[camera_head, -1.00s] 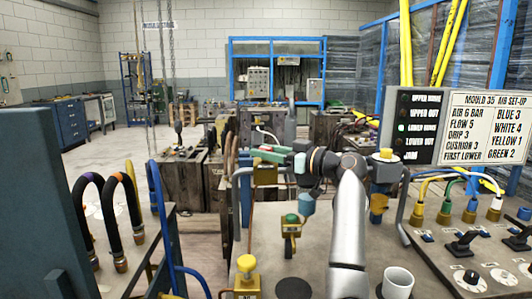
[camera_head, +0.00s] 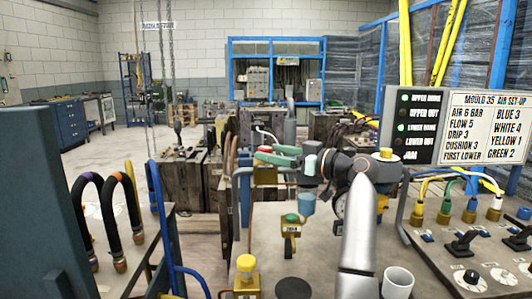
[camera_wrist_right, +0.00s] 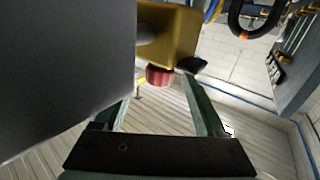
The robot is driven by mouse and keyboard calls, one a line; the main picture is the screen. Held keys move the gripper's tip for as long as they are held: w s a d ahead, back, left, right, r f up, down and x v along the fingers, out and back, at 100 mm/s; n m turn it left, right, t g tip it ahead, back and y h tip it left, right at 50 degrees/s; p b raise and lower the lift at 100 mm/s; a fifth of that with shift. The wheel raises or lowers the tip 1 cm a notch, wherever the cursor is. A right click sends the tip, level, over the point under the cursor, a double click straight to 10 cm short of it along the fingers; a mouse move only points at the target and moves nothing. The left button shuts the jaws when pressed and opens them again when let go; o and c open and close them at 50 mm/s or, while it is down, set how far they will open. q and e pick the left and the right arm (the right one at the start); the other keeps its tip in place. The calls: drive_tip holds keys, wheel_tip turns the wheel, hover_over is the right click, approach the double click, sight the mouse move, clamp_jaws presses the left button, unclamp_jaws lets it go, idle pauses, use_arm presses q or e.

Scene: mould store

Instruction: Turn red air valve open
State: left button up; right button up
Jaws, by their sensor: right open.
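A red valve knob (camera_wrist_right: 159,76) on a yellow valve body (camera_wrist_right: 165,38) shows in the right wrist view. It lies just beyond the gap between my right gripper's green fingers (camera_wrist_right: 156,92). The fingers are apart, with nothing held. In the head view a bit of the red knob (camera_head: 265,148) shows above the yellow body (camera_head: 265,175), close to the tips of my right gripper (camera_head: 268,154), which reaches in from the right. The fingers partly hide the knob, and I cannot tell whether they touch it. My left gripper is not in view.
A green-topped yellow valve (camera_head: 290,222) and a yellow-knobbed valve (camera_head: 246,268) stand nearer on the bench. A white cup (camera_head: 398,283) is at the front. A control panel (camera_head: 470,245) with levers and hoses is on the right. Curved black hoses (camera_head: 130,225) stand at left.

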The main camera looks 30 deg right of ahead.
drive_tip(key=v, duration=1)
drive_tip(key=shift+b, duration=0.4)
